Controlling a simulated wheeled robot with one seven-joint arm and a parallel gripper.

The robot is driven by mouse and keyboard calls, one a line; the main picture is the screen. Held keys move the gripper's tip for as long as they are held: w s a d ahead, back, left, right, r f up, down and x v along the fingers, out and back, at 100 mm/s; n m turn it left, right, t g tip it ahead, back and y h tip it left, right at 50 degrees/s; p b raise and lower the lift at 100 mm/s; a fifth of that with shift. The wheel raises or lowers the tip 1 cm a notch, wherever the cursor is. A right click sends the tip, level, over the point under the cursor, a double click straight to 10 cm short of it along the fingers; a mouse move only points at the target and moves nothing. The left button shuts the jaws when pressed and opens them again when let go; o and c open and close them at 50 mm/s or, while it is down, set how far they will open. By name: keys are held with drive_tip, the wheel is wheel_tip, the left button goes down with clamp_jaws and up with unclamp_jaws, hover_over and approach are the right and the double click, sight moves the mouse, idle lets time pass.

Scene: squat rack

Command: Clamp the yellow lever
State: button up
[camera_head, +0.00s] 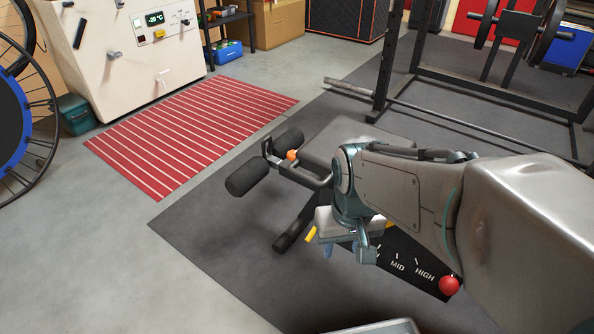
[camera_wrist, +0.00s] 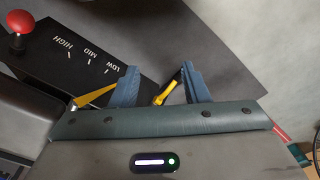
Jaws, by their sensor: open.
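Another yellow piece (camera_wrist: 95,97) lies outside the left finger; whether the two are joined is hidden. In the head view, yellow shows left of my gripper (camera_head: 311,234) and right of it (camera_head: 389,224). My gripper (camera_wrist: 160,70) is open, its two blue fingers apart on either side of the bar. A black panel (camera_wrist: 70,65) marked LOW, MID and HIGH is beside it.
A red knob (camera_wrist: 16,42) stands at the HIGH end of the panel. Black foam rollers (camera_head: 247,179) and an orange-tipped part (camera_head: 292,155) are left of my arm. A barbell (camera_head: 450,122) lies behind.

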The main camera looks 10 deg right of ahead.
drive_tip(key=shift+c, duration=0.3)
drive_tip(key=n+t+h+p, duration=1.1)
drive_tip(key=n+h, duration=0.2)
drive_tip(key=n, duration=1.6)
approach(312, 232)
drive_tip(key=b+x, duration=0.1)
drive_tip(key=x, duration=0.2)
drive_tip(key=b+x, duration=0.1)
drive_tip(key=x, duration=0.2)
drive_tip(key=b+x, duration=0.1)
drive_tip(key=x, duration=0.3)
drive_tip(key=shift+w+f, duration=0.1)
drive_tip(key=shift+f, duration=0.3)
drive_tip(key=shift+b, duration=0.3)
clamp_jaws()
